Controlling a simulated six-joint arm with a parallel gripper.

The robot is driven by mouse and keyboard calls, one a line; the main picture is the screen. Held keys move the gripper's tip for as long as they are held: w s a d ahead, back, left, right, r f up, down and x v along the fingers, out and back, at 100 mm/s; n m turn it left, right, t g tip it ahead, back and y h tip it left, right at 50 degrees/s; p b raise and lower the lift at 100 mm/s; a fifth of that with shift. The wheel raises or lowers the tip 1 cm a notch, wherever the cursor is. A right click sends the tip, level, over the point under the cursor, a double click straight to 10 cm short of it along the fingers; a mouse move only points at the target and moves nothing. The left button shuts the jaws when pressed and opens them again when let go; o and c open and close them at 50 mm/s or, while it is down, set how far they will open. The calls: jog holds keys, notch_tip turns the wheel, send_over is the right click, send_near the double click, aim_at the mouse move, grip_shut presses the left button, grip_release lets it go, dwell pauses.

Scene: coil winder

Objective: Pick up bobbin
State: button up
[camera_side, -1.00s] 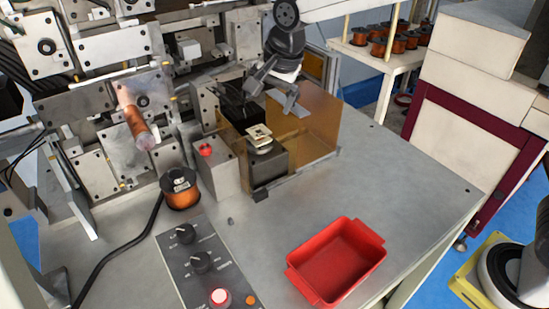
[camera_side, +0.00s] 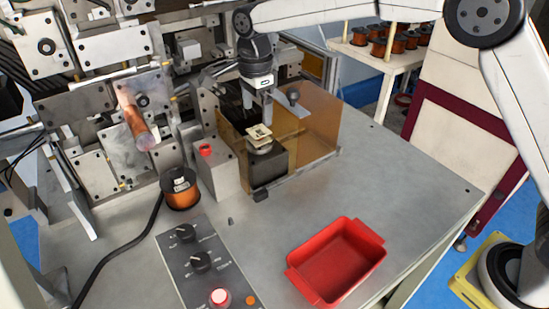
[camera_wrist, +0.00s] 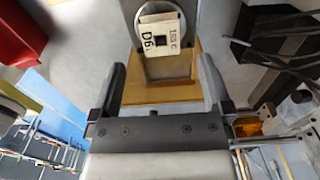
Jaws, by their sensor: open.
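The bobbin (camera_side: 259,135) is a small cream, square-flanged piece sitting on a round metal seat on top of a dark block (camera_side: 268,168). In the wrist view the bobbin (camera_wrist: 160,35) shows dark printed marks and a dark square hole in its middle. My gripper (camera_side: 257,112) is open and points down, just above and behind the bobbin in the side view. In the wrist view my gripper's two fingers (camera_wrist: 163,75) are spread wide, and the bobbin lies beyond their tips, between their lines. Nothing is held.
An amber see-through guard (camera_side: 312,125) stands around the back and right of the block. A grey box with a red button (camera_side: 205,150) is close on the left. A copper wire spool (camera_side: 180,188) and a red tray (camera_side: 338,262) are on the table, with bare surface right of the block.

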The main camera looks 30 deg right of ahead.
aim_at(259, 131)
jog(key=shift+f, duration=0.65)
jog(key=shift+f, duration=0.15)
jog(key=shift+d+f, duration=0.1)
jog(key=shift+f, duration=2.35)
jog(key=c, duration=1.2)
jog(key=shift+r, duration=0.1)
jog(key=shift+c, duration=0.2)
jog(key=shift+w+r, duration=0.1)
jog(key=shift+r, duration=0.7)
jog(key=s+d+r, duration=0.3)
jog(key=s+r, duration=0.8)
jog(key=s, duration=0.2)
jog(key=shift+s+d, duration=0.3)
